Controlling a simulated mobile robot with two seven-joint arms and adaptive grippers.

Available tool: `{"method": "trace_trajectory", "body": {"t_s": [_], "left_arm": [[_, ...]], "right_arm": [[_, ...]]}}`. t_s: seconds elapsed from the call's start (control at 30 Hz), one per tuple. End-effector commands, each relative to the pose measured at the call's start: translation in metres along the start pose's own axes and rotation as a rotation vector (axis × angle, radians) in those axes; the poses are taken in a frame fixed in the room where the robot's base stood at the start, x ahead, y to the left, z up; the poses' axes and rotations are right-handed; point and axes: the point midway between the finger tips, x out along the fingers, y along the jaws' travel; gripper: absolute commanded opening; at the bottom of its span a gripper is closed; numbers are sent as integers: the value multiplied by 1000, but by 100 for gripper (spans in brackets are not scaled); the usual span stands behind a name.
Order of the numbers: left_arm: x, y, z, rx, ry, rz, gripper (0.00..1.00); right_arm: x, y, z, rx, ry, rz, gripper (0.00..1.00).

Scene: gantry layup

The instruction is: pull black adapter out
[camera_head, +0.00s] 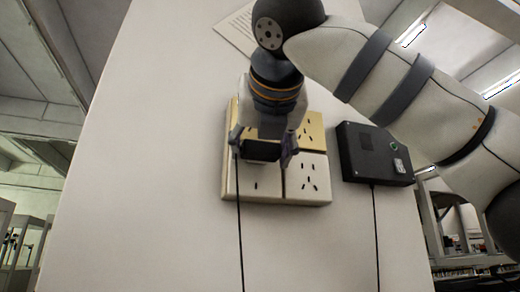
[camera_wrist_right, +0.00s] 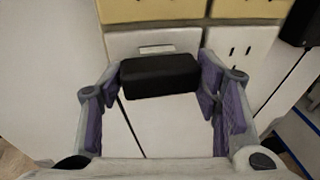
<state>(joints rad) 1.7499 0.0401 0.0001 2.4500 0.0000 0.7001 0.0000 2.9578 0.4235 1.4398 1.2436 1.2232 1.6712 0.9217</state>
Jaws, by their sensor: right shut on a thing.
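The black adapter (camera_head: 262,151) is a dark block in front of the lower left white socket (camera_head: 255,186) of a wall panel. A thin black cord hangs down near its left end. My right gripper (camera_head: 263,155) is shut on the adapter, with one finger at each end. In the right wrist view the adapter (camera_wrist_right: 160,73) lies between the purple-padded fingers of the gripper (camera_wrist_right: 160,95). I cannot tell whether its pins are still in the socket. My left gripper is out of view.
The panel has yellow sockets (camera_head: 309,130) above and another white socket (camera_head: 308,178) at lower right. A black box (camera_head: 372,153) with a green button and a hanging cord is on the wall to the right. The white wall (camera_head: 150,190) left of the panel is clear.

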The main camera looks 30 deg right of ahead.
Motion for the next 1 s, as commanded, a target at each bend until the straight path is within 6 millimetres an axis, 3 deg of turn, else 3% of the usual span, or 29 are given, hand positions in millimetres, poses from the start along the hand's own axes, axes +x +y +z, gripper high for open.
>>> {"method": "trace_trajectory", "body": {"t_s": [1.0], "left_arm": [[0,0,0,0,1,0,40]], "right_arm": [[-22,-4,-3,1,0,1,21]]}}
